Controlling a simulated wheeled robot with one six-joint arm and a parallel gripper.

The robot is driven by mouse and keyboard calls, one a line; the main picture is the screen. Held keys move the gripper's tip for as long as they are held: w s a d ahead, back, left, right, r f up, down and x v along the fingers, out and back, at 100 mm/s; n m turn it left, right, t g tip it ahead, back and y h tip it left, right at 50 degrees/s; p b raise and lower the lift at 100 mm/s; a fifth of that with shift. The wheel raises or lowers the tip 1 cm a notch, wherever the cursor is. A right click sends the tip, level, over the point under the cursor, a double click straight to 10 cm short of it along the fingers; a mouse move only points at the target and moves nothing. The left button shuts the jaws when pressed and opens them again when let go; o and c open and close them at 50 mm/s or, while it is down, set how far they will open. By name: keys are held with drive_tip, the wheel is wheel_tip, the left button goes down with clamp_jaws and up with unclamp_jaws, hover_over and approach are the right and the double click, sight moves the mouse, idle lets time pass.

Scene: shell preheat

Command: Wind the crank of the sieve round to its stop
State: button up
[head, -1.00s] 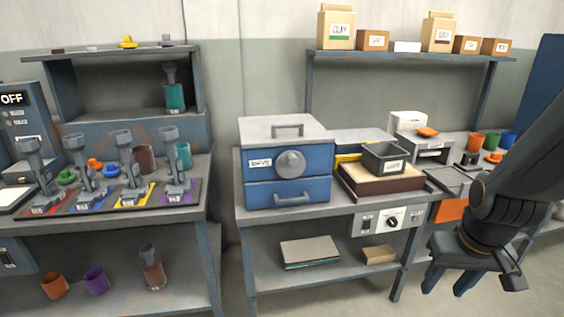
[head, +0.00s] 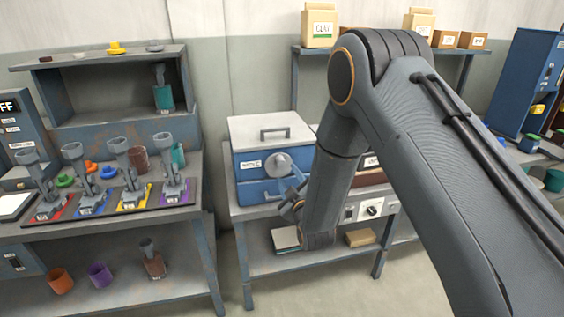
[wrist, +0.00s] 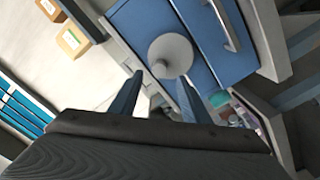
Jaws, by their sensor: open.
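The sieve looks to be the blue box (head: 250,188) with a grey lid, a small front label and a drawer below. My gripper (head: 294,186) is at the front of the box, just right of and below the hub in the head view. In the wrist view the hub (wrist: 170,53) lies just beyond my gripper's fingertips (wrist: 160,76), roughly in line with the gap. The fingers are apart with nothing between them.
My arm covers the bench right of the box. A switch panel (head: 371,209) is on the bench front. Left stands a bench with several hand presses (head: 127,160) on coloured mats. A shelf with boxes (head: 320,26) is behind. The floor gap between benches is free.

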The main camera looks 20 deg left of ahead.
sight(282, 165)
drive_tip(key=shift+p+x, duration=1.1)
drive_tip(key=shift+x, duration=2.8)
drive_tip(key=shift+c, duration=0.4)
drive_tip(key=c, duration=1)
drive_tip(key=shift+o, duration=0.2)
